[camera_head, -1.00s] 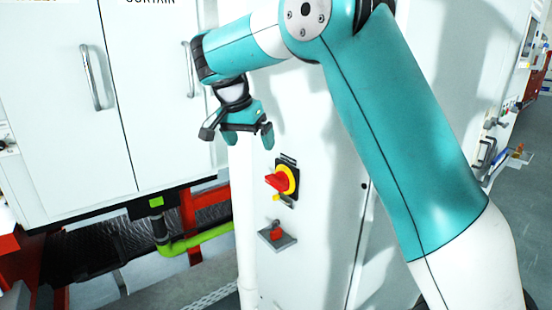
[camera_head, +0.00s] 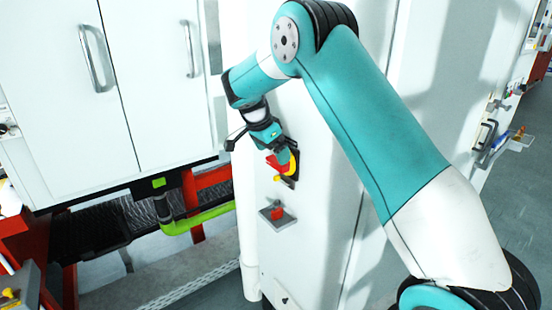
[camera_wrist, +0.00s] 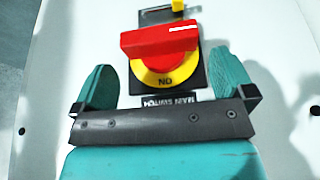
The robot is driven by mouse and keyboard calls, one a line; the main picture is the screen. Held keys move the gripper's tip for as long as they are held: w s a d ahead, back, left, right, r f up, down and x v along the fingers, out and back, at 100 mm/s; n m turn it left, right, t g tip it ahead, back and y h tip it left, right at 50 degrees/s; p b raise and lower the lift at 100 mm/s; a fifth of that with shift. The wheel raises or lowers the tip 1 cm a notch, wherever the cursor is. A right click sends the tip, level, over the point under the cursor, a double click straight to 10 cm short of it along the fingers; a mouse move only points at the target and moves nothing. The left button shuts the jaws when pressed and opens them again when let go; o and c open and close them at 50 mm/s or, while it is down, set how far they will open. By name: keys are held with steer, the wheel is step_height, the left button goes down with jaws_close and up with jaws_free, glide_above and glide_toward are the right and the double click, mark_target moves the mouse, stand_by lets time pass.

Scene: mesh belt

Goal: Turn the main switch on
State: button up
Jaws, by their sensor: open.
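The main switch (camera_head: 275,164) is a red handle on a yellow disc and black plate, on the white cabinet's face. In the wrist view the red handle (camera_wrist: 160,40) lies nearly level, slightly tilted. The yellow disc (camera_wrist: 165,78) bears an upside-down "ON", with a "MAIN SWITCH" label below it. My gripper (camera_head: 284,152) is at the switch, partly covering it in the head view. In the wrist view my gripper (camera_wrist: 161,62) is open, one teal finger at each side of the handle. I cannot tell whether the fingers touch it.
A red knob (camera_head: 277,213) on a grey plate sits below the switch. A small yellow tab (camera_wrist: 178,6) shows on the switch's far side in the wrist view. White cabinet doors with handles (camera_head: 92,58) stand at the left, above a green pipe (camera_head: 200,218).

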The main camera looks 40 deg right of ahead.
mark_target(276, 161)
steer(key=shift+p+x, duration=0.35)
steer(key=shift+x, duration=1.55)
steer(key=c, duration=0.6)
steer(key=shift+c, duration=0.2)
